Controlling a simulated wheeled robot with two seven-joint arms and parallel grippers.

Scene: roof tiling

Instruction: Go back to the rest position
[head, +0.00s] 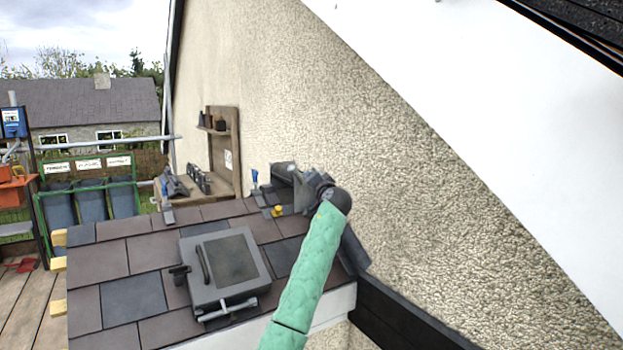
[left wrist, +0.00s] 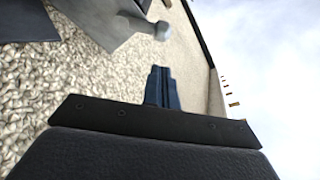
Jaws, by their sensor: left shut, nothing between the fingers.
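My left gripper shows in the left wrist view (left wrist: 160,86), its dark blue fingers closed together with nothing between them. Pebbled wall lies behind and left of them, sky to the right. In the head view a green-sleeved arm of mine reaches up from the bottom over the tiled roof (head: 128,262). Its dark wrist is close to the wall; the fingertips there are hard to make out. No right gripper can be picked out. A grey piece with a rounded pale knob (left wrist: 161,30) is near the fingers at the top of the wrist view.
A grey roof window (head: 231,262) sits on the tiles. The roughcast wall (head: 440,200) rises on the right. A wooden shelf stand (head: 232,150) is behind the roof.

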